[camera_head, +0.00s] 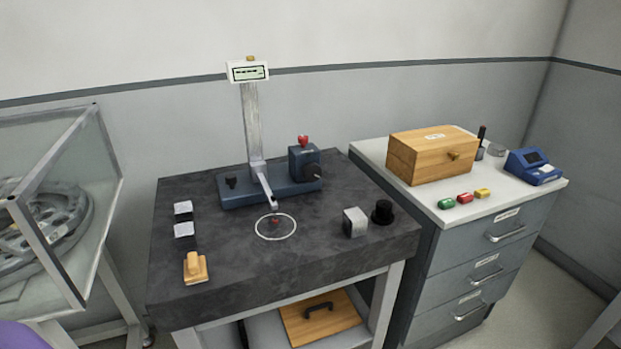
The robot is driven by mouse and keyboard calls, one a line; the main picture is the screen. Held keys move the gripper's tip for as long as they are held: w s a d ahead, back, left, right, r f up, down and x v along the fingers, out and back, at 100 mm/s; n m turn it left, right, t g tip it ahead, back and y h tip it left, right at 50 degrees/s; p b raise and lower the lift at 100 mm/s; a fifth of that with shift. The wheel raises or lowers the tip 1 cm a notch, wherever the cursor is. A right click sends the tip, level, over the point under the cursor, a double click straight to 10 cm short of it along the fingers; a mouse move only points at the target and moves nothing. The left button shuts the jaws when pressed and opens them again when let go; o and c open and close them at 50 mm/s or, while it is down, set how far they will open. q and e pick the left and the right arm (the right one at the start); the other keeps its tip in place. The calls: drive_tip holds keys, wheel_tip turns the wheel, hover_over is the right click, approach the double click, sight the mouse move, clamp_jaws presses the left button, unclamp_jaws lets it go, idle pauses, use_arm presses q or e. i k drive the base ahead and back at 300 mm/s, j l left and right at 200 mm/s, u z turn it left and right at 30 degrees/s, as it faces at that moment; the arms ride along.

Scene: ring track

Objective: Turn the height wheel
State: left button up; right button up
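A blue measuring stand (255,193) stands on the dark stone table (330,262) with a grey upright column (252,125). A small white display (247,71) sits on top of the column. A dark round wheel (312,172), which looks like the height wheel, is on the front right of the blue block (299,157). A red knob (303,141) tops that block. A grey arm reaches from the column's foot towards a small red spot inside a white circle (275,237) on the table. Neither of my grippers shows.
On the table are a metal block (355,221), a black round piece (382,211), two small pale blocks (184,230) and a wooden piece (195,268). A drawer cabinet (475,268) bears a wooden box (432,155) and a blue device (533,166). A glass case (75,205) stands left.

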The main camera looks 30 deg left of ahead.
sight(312, 172)
drive_tip(key=j+u, duration=0.4)
drive_tip(key=i+j+u, duration=0.1)
drive_tip(key=j+u, duration=0.25)
